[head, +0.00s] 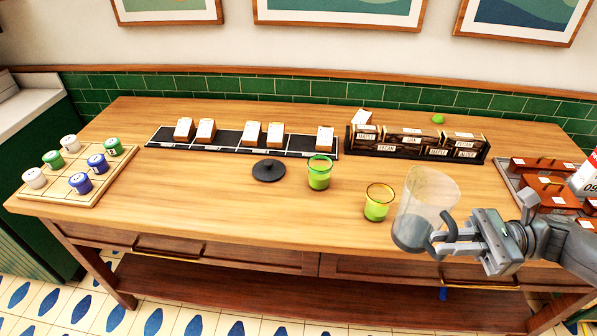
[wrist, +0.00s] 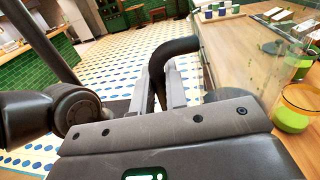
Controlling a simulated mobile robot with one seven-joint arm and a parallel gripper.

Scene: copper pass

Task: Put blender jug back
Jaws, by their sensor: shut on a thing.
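The blender jug (head: 428,198) is clear with a grey lower part. It is tilted, above the front right part of the wooden table. My gripper (head: 440,236) is shut on its handle, at the jug's lower right side. In the wrist view the dark curved handle (wrist: 172,50) lies between the fingers of my gripper (wrist: 165,92), and the clear jug wall spans the right side. A black round lid (head: 269,171) lies on the table. I cannot make out a blender base.
Two glasses of green drink, one (head: 319,173) near the lid and one (head: 378,202) just left of the jug, stand on the table (head: 215,205). Brown blocks (head: 545,190) sit right.

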